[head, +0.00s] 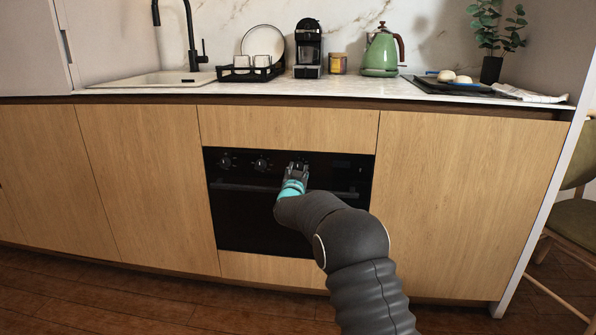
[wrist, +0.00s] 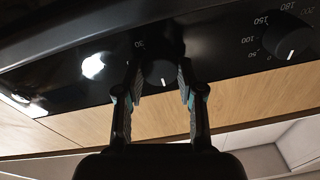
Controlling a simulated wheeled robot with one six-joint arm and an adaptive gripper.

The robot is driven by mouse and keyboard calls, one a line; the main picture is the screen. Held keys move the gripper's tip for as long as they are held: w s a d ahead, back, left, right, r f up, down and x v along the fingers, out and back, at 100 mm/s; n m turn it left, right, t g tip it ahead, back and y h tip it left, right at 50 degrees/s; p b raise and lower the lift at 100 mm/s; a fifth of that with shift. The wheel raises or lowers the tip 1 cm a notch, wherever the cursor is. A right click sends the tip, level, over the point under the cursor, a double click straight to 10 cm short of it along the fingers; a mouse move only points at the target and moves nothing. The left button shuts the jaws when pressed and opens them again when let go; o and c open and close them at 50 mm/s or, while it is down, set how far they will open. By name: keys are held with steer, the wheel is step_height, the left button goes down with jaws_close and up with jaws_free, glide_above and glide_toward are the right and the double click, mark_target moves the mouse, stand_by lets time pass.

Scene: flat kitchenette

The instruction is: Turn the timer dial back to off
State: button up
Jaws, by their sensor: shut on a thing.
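The timer dial (wrist: 158,74) is a dark round knob on the black oven panel, with a short white mark on its edge on the side toward the wooden front. A printed 30 shows beside it in the wrist view. My gripper (wrist: 159,88) is shut on this dial, one finger on each side of it. In the head view my gripper (head: 296,172) is at the rightmost knob of the oven and mostly hides it. Other markings around the dial are hidden by the fingers or too dark to read.
A temperature dial (wrist: 290,42) with printed numbers sits beside it. In the head view, two knobs (head: 262,164) (head: 226,161) are left of my gripper. The oven handle (head: 240,187) runs below the knobs. The floor in front is clear.

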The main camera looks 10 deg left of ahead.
steer(key=o, duration=1.1)
steer(key=shift+o, duration=0.2)
steer(key=s+f, duration=0.1)
steer(key=s, duration=1.1)
steer(key=shift+f, duration=0.1)
